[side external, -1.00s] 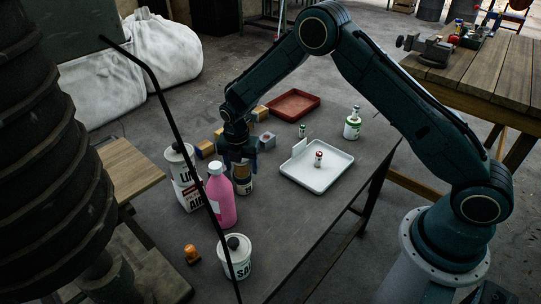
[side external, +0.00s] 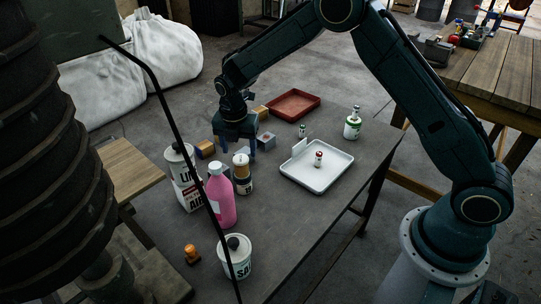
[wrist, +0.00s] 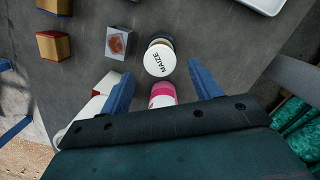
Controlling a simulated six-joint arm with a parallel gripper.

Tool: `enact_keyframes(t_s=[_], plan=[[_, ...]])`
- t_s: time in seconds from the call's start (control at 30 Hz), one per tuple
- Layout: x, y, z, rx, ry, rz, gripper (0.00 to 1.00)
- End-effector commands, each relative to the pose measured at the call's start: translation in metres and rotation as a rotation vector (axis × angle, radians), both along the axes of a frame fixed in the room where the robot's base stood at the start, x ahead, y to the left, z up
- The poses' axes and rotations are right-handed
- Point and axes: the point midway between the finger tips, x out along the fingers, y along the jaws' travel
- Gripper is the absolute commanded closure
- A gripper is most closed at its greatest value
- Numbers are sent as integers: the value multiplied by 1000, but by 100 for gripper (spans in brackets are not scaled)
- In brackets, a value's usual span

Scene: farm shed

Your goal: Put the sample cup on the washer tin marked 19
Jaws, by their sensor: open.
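The sample cup (side external: 241,170), amber with a white lid, stands upright on the washer tin (side external: 244,187). In the wrist view its lid (wrist: 159,60) reads MAIZE and hides most of what is under it. The tin's number is too small to read now. My gripper (side external: 237,148) is open and empty, just above and behind the cup in the side view. In the wrist view the lid lies just beyond and between the open blue fingertips (wrist: 159,75), with a gap on both sides.
A pink bottle (side external: 221,200) stands close to the tin, with white containers (side external: 180,165) at its left. A white tub (side external: 236,260) is nearer the camera. A white tray (side external: 330,180) and red tray (side external: 293,105) lie right and behind. Several small blocks (side external: 206,149) sit behind.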

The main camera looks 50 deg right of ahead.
Motion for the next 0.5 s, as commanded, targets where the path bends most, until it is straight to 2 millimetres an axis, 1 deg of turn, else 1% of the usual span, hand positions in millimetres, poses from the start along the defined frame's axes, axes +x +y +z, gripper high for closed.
enact_keyframes(t_s=[0.03,0.2,0.33,0.5], plan=[[0,1,9,0,-4,0,37],[-1,4,32,1,-3,0,37],[-2,5,42,0,-1,0,37],[-3,5,48,0,-1,0,37]])
